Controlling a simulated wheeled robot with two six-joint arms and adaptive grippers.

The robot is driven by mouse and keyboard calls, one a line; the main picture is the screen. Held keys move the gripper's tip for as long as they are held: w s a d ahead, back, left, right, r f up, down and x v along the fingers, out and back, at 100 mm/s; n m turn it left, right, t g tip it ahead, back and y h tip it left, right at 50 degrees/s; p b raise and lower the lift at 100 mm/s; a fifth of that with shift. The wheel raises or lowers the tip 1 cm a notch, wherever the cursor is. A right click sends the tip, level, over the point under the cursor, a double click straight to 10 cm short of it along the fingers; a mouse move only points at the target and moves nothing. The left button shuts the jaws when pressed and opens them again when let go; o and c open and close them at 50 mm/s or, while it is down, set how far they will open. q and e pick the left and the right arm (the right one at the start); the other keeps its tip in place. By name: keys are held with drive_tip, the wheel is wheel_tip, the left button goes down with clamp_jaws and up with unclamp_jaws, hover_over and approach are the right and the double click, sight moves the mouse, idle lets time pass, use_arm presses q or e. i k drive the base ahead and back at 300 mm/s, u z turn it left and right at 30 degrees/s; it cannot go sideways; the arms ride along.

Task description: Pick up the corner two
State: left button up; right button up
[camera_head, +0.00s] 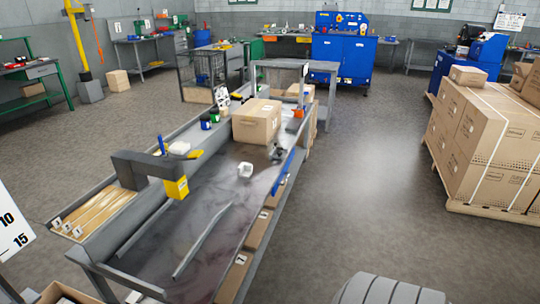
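No object that I can clearly tell to be the "corner two" shows. A long grey workbench (215,222) runs away from me through the middle. On it lie a small white part (245,169), a long thin grey strip (203,240) and a closed cardboard box (256,121). At its left edge is a tray (97,213) of long tan strips with small numbered labels at the near end. A grey bracket with a yellow block (176,187) stands over the bench. Neither of my grippers is in view.
Cardboard boxes on a pallet (490,135) stand at the right. Several numbered boxes (258,228) line the bench's right side. A blue machine cabinet (343,58) stands at the back. The floor (370,175) between bench and pallet is clear. A grey ribbed object (388,290) shows at the bottom edge.

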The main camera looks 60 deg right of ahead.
sight(245, 170)
drive_tip(key=u, duration=0.35)
drive_tip(key=i, duration=0.15)
drive_tip(key=z, duration=0.6)
drive_tip(key=k, duration=1.05)
drive_tip(key=z, duration=1.85)
drive_tip(key=i, duration=1.6)
drive_tip(key=z, duration=0.3)
